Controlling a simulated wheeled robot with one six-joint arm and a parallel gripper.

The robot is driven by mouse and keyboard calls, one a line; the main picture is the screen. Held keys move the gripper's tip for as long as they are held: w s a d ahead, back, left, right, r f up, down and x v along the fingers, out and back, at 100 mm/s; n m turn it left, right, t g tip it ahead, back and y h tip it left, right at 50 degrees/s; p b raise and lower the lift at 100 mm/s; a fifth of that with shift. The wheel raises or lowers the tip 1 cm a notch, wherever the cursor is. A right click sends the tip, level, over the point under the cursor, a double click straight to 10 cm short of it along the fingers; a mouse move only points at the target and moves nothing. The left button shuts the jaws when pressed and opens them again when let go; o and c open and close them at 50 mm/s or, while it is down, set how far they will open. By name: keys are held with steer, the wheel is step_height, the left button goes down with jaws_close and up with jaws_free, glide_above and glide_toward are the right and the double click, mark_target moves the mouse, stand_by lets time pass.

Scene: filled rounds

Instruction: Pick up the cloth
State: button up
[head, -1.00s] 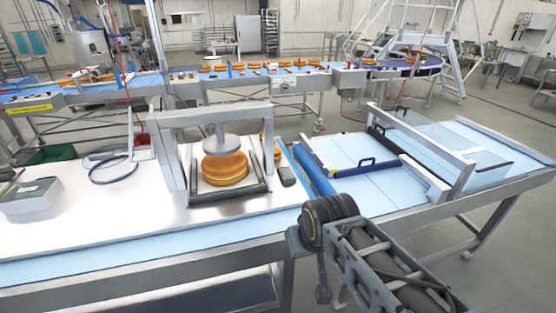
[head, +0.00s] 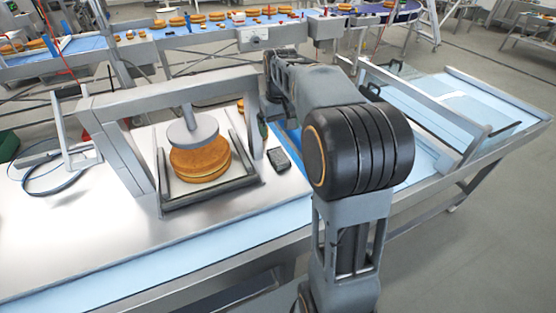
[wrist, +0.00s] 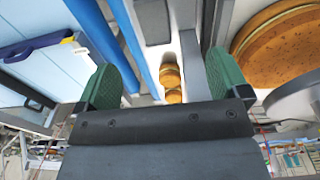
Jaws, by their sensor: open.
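I cannot make out a cloth in either view. My gripper (wrist: 166,82) shows in the wrist view with its two green-padded fingers spread wide apart. Nothing is held between them. Past the gap lie two small round cakes (wrist: 171,76) on the pale surface, with a dark grey device (wrist: 152,20) above them in the picture. In the head view my arm reaches over the table beside the press, and the gripper end is mostly hidden by the arm and the press frame.
A metal press frame (head: 185,91) stands over a large filled cake (head: 200,163) close left of my arm. A small dark device (head: 278,160) lies right of the cake. A blue conveyor (head: 440,110) with clear guards lies right. The steel table front (head: 90,240) is clear.

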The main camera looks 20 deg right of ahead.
step_height(320, 180, down, 3)
steer(key=w+d, duration=0.2)
steer(key=w, duration=0.1)
glide_above(280, 157)
steer(key=shift+g, duration=0.4)
steer(key=f, duration=0.7)
steer(key=shift+s+d, duration=0.1)
steer(key=shift+d, duration=0.1)
steer(key=shift+a+f+p, duration=0.2)
steer(key=shift+f+p, duration=0.65)
steer(key=shift+f, duration=2.1)
steer(key=c, duration=1)
steer(key=shift+r, duration=0.1)
